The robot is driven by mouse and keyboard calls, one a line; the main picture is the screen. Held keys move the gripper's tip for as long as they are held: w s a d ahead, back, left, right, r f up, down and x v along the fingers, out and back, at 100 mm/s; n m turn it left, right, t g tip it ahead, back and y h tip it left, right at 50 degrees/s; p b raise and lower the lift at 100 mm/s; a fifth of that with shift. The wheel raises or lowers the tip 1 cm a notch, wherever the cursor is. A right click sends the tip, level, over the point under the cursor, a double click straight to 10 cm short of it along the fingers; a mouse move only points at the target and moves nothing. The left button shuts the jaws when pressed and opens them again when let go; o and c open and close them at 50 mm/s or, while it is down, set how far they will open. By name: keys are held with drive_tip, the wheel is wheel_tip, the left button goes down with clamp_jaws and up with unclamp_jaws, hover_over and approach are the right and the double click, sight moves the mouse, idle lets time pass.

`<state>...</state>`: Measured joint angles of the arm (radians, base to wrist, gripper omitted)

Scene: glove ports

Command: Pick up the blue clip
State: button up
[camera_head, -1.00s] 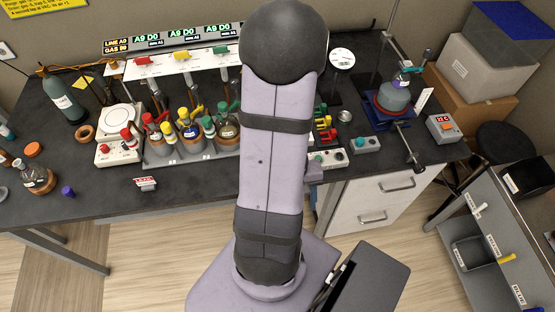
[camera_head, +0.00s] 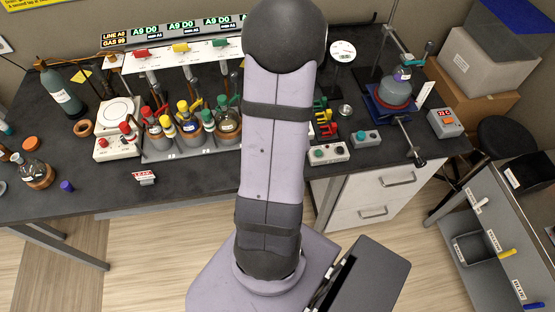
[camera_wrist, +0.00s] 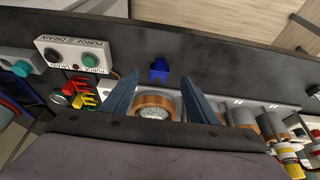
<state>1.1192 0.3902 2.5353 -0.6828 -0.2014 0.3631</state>
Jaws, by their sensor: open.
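A small blue clip (camera_wrist: 159,70) stands on the dark bench top in the wrist view, near the middle and ahead of my fingertips. It does not show in the head view, where my arm covers that part of the bench. My gripper (camera_wrist: 159,85) is open in the wrist view, one finger on each side. The clip appears in line with the gap between the fingertips, apart from both, and nothing is held. My gripper is hidden behind my arm in the head view.
A copper-coloured ring holder (camera_wrist: 152,107) shows between my fingers, beside red and yellow clips (camera_wrist: 78,92). A purge/drain button box (camera_wrist: 73,55) stands to the left. Several bottles in a rack (camera_head: 190,150) stand left of my arm. The bench front is mostly clear.

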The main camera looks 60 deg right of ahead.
drive_tip(key=shift+b+x, duration=1.1)
drive_tip(key=shift+x, duration=1.95)
drive_tip(key=shift+s+a, duration=0.1)
drive_tip(key=shift+s, duration=0.05)
drive_tip(key=c, duration=1.2)
wheel_tip(320, 180, up, 10)
drive_tip(key=p, duration=0.7)
